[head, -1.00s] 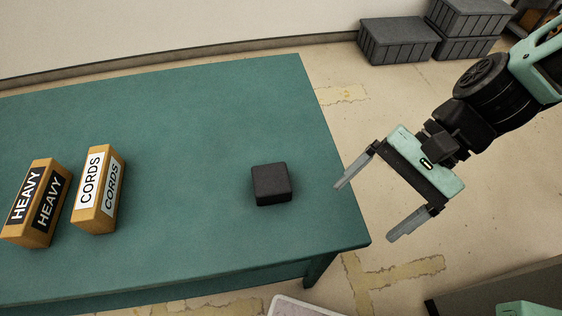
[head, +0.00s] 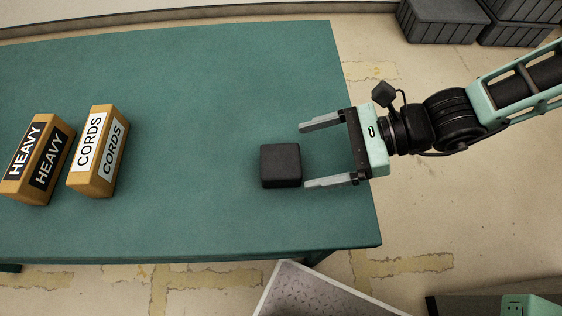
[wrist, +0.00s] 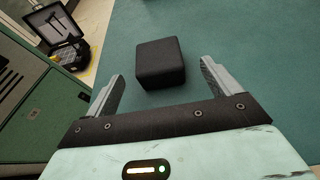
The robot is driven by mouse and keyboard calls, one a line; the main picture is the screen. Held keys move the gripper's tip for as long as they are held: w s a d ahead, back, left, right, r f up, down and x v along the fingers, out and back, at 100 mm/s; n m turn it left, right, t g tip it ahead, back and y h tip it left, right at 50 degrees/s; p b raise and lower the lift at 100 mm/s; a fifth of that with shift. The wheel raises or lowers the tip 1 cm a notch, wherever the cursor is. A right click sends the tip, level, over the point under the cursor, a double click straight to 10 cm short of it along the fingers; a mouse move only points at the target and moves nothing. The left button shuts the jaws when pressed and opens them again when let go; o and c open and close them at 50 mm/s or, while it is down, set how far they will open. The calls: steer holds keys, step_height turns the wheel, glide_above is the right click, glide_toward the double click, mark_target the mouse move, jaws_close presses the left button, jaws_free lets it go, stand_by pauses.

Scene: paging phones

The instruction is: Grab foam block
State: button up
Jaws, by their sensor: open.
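The foam block (head: 280,166) is a small dark grey block with rounded edges on the green table, near its right end. My gripper (head: 302,155) is open and empty, just right of the block in the head view, with its fingers pointing left toward it. The lower finger's tip is close to the block's lower right corner; I cannot tell if they touch. In the wrist view the block (wrist: 160,63) lies ahead of the open fingers, roughly between their lines, and my gripper (wrist: 162,78) has nothing between its fingertips.
The green table (head: 200,225) is clear around the block. Two orange boxes, one marked HEAVY (head: 38,160) and one marked CORDS (head: 98,150), stand at the left. Dark grey crates (head: 440,22) sit on the floor beyond. An open case (wrist: 65,30) shows in the wrist view.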

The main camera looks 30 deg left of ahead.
mark_target(276, 165)
steer(key=shift+x, duration=3.95)
steer(key=shift+d+f, duration=0.1)
steer(key=shift+d, duration=0.05)
steer(key=c, duration=1)
